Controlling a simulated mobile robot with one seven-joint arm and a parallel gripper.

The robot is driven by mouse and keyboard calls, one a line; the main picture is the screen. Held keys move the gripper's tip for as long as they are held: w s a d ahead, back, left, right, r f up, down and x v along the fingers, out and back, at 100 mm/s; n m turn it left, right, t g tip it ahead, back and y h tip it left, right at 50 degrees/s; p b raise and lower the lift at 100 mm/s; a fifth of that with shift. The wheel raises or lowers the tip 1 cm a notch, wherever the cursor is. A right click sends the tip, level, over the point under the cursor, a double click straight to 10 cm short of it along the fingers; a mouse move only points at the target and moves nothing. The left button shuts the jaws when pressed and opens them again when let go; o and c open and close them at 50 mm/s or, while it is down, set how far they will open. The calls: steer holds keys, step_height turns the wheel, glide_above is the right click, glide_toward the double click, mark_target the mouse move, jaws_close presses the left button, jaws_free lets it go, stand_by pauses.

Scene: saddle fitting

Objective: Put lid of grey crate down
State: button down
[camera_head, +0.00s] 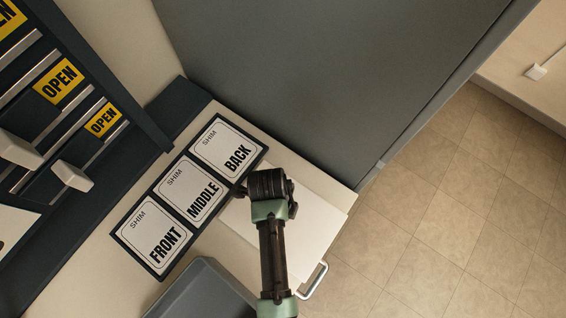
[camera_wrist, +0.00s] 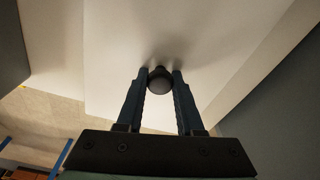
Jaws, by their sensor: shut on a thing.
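My gripper (camera_head: 240,190) is shut on a dark round knob (camera_wrist: 160,82), with one finger on each side of it in the wrist view. The knob sits on a white flat panel (camera_wrist: 190,40), which looks like the lid. In the head view the white panel (camera_head: 312,230) shows beside and under my arm, at the right end of the worktop. I cannot tell whether it rests on the surface or hangs above it. A grey box-like thing (camera_head: 200,292), perhaps the grey crate, is cut off at the bottom edge; its top is partly hidden.
A dark board with cards marked FRONT (camera_head: 160,240), MIDDLE (camera_head: 190,192) and BACK (camera_head: 230,150) lies left of my gripper. A rack with OPEN signs (camera_head: 58,82) stands at the left. A large grey panel (camera_head: 320,80) rises behind. A metal handle (camera_head: 314,282) juts out by the worktop's right edge.

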steer(key=shift+f, duration=0.1)
steer(key=c, duration=0.5)
jaws_free()
steer(key=shift+c, duration=0.2)
step_height(320, 180, up, 12)
steer(key=a, duration=0.1)
steer(key=shift+w+a, duration=0.15)
steer(key=shift+w, duration=0.15)
steer(key=shift+s, duration=0.1)
